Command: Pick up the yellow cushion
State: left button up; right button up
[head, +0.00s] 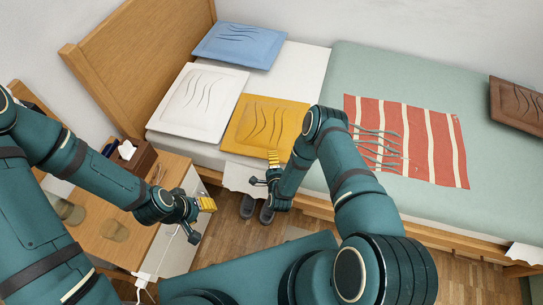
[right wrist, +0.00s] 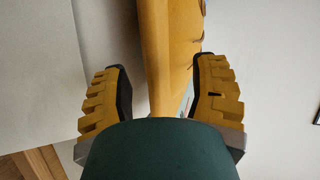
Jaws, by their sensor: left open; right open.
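The yellow cushion (head: 268,122) lies flat on the near edge of the bed, with dark wavy lines on top; my right arm hides part of its right side. My right gripper (head: 265,169) is open at the cushion's near edge. In the right wrist view, the yellow cushion (right wrist: 167,50) runs edge-on between the two open fingers (right wrist: 160,95), with a visible gap to the left finger; contact on the right is unclear. My left gripper (head: 201,219) is open and empty beside the nightstand, away from the cushion.
A white cushion (head: 198,100) lies left of the yellow one, a blue cushion (head: 238,45) behind. A nightstand (head: 140,225) holds a tissue box (head: 132,155) and glasses. A brown cushion (head: 518,105) lies far right.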

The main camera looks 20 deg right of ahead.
jog(key=shift+b+x, duration=0.5)
jog(key=shift+x, duration=1.85)
grip_shut()
